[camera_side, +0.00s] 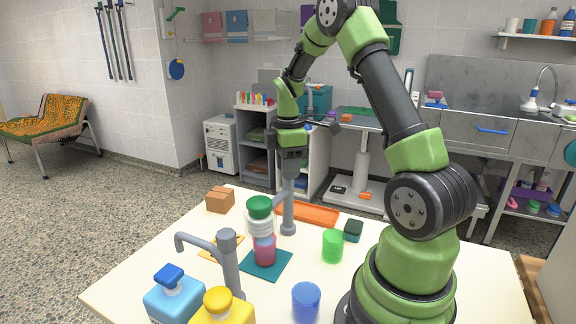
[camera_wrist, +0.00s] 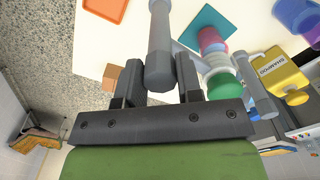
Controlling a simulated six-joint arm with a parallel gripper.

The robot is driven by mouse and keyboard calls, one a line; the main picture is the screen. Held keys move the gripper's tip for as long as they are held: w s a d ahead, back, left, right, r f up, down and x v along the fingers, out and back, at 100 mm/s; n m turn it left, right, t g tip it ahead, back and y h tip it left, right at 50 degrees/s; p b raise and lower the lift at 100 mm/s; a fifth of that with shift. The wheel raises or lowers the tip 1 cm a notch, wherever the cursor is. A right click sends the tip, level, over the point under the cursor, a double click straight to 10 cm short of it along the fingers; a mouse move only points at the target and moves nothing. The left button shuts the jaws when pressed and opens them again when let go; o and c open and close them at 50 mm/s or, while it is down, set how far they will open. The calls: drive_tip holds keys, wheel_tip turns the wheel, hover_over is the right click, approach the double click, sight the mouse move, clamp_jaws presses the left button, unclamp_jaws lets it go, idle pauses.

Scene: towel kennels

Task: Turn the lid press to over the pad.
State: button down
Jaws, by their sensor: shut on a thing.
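The lid press (camera_side: 288,214) is a grey upright post with a side arm, standing on the table. Its arm reaches left toward a pink bottle (camera_side: 265,250) with a white collar and green cap. The arm's tip is hidden behind the bottle, so I cannot tell whether it is over the pad. The bottle stands on the teal pad (camera_side: 283,264), which also shows in the wrist view (camera_wrist: 203,24). My gripper (camera_side: 290,166) is shut on the upper part of the post. In the wrist view the post (camera_wrist: 160,45) lies between my fingers.
A second grey post with a hooked arm (camera_side: 229,262) stands in front. Blue (camera_side: 175,298) and yellow (camera_side: 222,309) bottles are at the front edge. A green cup (camera_side: 333,246), blue cup (camera_side: 305,301), orange tray (camera_side: 312,215) and brown box (camera_side: 220,201) surround the pad.

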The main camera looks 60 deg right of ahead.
drive_tip(key=shift+n, duration=0.5)
drive_tip(key=c, duration=0.8)
unclamp_jaws()
drive_tip(key=shift+r, duration=0.1)
wheel_tip(320, 180, up, 10)
drive_tip(key=shift+f, duration=0.1)
